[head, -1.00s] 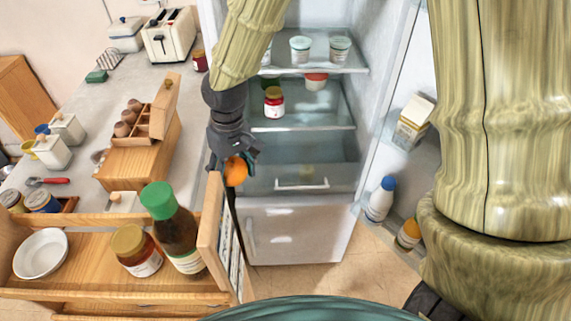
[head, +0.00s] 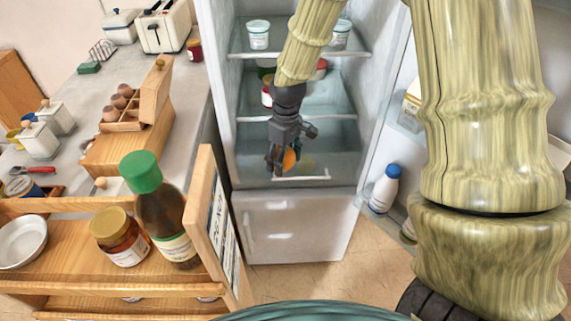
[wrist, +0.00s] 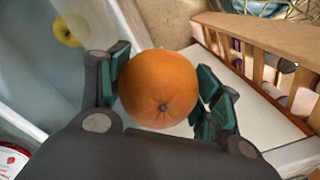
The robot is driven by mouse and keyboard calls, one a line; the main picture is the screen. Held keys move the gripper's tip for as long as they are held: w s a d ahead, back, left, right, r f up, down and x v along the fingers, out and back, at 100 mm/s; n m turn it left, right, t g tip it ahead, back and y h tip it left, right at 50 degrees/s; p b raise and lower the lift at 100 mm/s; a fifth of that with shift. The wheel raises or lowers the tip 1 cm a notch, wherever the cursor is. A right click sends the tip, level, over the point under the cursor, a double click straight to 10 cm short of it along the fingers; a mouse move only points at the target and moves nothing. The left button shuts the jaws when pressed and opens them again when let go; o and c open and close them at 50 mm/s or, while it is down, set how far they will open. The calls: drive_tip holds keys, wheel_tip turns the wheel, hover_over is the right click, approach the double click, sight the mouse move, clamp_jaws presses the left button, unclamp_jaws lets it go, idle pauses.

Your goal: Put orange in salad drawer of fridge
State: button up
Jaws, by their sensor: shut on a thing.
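The orange (wrist: 160,88) is held between the green-padded fingers of my gripper (wrist: 162,92) in the wrist view. In the head view the orange (head: 289,160) shows partly behind my gripper (head: 281,165). My gripper is at the front of the open fridge (head: 231,150), over the salad drawer (head: 316,178) near its front edge. The drawer is a clear bin low in the fridge with a pale handle. In the wrist view a yellow fruit (wrist: 68,32) lies at the upper left, apparently inside the drawer.
The fridge door (head: 402,105) stands open on the right, with a white bottle (head: 384,188) in it. A wooden rack (head: 207,215) with a green-capped bottle (head: 165,215) and a jar (head: 120,240) stands at the left front. Shelves with tubs (head: 258,36) are above the drawer.

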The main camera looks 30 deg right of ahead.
drive_tip(key=w+d+p, duration=0.3)
drive_tip(key=w+d, duration=0.3)
drive_tip(key=w, duration=0.7)
wheel_tip(320, 180, down, 13)
drive_tip(key=p, duration=0.3)
drive_tip(key=shift+d+r, duration=0.1)
drive_tip(key=shift+r, duration=0.1)
drive_tip(key=shift+f+p, duration=0.55)
drive_tip(key=shift+f, duration=2.15)
drive_tip(key=shift+f, duration=0.1)
drive_tip(key=o, duration=1.1)
drive_tip(key=shift+r, duration=0.2)
drive_tip(key=shift+w+d+r+b, duration=0.15)
drive_tip(key=shift+r+b, duration=0.35)
drive_tip(key=shift+r, duration=1.35)
drive_tip(key=shift+s+d+r+b, duration=0.15)
drive_tip(key=shift+r+b, duration=0.35)
drive_tip(key=shift+r, duration=1.3)
drive_tip(key=shift+w, duration=0.1)
